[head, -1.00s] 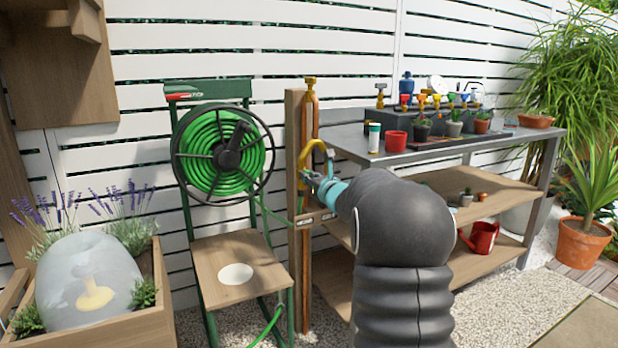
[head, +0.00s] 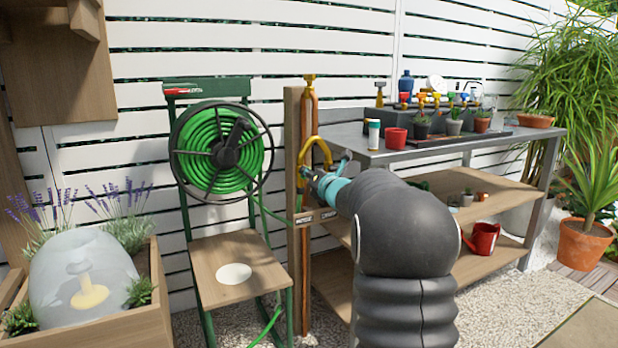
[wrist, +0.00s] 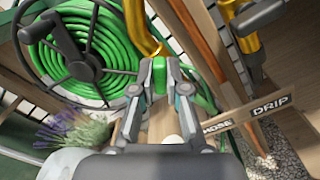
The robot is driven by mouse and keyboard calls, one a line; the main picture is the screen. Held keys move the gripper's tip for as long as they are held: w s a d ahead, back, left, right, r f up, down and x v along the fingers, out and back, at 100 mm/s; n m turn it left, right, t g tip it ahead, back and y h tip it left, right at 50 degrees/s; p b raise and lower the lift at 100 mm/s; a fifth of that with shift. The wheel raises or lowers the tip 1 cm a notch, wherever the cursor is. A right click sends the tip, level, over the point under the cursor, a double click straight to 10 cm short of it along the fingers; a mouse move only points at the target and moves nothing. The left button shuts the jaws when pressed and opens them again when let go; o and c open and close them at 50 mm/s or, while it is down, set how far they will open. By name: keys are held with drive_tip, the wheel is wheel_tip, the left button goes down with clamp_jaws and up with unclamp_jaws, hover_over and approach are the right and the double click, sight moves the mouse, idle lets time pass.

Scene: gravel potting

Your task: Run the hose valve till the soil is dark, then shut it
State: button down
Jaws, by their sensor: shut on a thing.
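A green valve lever (wrist: 159,76) sits between the fingers of my gripper (wrist: 160,85) in the wrist view, beside the "HOSE" label. My gripper (head: 318,180) is shut on it at the wooden post in the head view. A bent yellow pipe (head: 327,150) rises just above the gripper. The green hose (head: 190,150) is coiled on its reel. At the left, a planter box (head: 110,328) holds lavender and a clear dome; the little soil (head: 146,262) showing looks brown. Flow at the hose's end cannot be seen.
A second yellow pipe and a grey handle (wrist: 262,14) stand by the "DRIP" label (wrist: 270,104), close right of my gripper. A metal bench (head: 400,155) with pots and a red watering can (head: 484,240) stands right. Gravel lies in front.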

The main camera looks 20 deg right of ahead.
drive_tip(key=m+p, duration=0.2)
drive_tip(key=m, duration=0.8)
drive_tip(key=shift+d+f+m, duration=0.1)
drive_tip(key=shift+d+m, duration=0.05)
drive_tip(key=shift+m, duration=0.15)
idle(0.4)
drive_tip(key=c, duration=1.2)
unclamp_jaws()
drive_tip(key=s, duration=1.2)
drive_tip(key=shift+d, duration=0.2)
